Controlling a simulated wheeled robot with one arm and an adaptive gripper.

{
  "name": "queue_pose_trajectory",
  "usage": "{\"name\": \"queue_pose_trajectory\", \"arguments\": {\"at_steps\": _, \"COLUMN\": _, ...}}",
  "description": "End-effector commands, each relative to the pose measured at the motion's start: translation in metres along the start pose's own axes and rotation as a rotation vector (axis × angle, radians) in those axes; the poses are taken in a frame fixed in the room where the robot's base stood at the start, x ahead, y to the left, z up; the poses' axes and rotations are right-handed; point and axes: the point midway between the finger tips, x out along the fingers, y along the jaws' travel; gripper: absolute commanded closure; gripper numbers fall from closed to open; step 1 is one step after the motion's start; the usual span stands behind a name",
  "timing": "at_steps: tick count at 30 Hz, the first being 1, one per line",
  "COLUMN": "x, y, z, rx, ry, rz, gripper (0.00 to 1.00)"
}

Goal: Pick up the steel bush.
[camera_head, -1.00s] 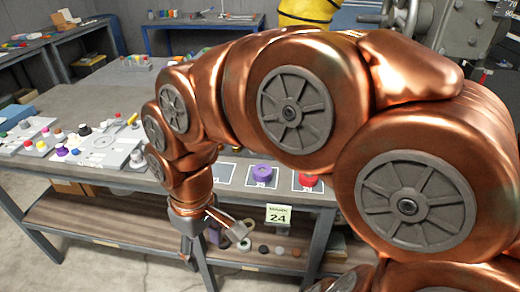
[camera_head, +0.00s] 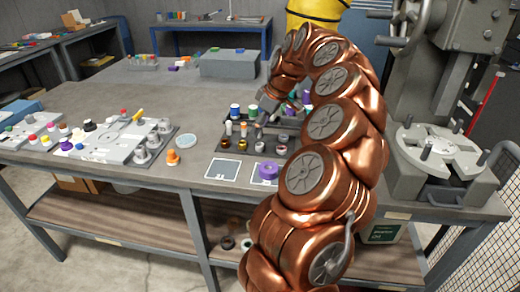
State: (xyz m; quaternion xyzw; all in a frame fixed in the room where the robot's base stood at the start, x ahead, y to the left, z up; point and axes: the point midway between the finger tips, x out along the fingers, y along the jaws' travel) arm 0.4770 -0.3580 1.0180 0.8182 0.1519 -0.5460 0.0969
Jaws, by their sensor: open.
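A dark rack (camera_head: 256,128) of small parts stands on the bench under my arm. In its front rows are short metallic grey pieces, one (camera_head: 265,139) near the middle and another (camera_head: 283,139) to its right. Either could be the steel bush; I cannot tell which at this size. My gripper (camera_head: 286,99) is over the rear part of the rack, tilted down, open, with nothing seen between its fingers. Its fingers are small and partly merge with the parts behind them. My arm hides the rack's right end.
A purple ring (camera_head: 267,170) on a square pad and an orange part (camera_head: 173,157) are at the bench's front. A grey fixture plate (camera_head: 100,145) with several knobs is at left. A grey box (camera_head: 228,63) stands behind. A machine with a round table (camera_head: 437,150) is at right.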

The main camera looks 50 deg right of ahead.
Motion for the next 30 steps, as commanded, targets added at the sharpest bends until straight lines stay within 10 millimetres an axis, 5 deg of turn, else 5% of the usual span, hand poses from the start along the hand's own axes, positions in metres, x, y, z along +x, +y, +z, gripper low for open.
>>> {"name": "queue_pose_trajectory", "arguments": {"at_steps": 5, "x": 0.007, "y": 0.017, "z": 0.017, "rx": 0.014, "ry": -0.004, "rz": 0.011, "gripper": 0.41}}
{"name": "queue_pose_trajectory", "arguments": {"at_steps": 30, "x": 0.081, "y": 0.023, "z": 0.024, "rx": 0.015, "ry": -0.002, "rz": 0.014, "gripper": 0.41}}
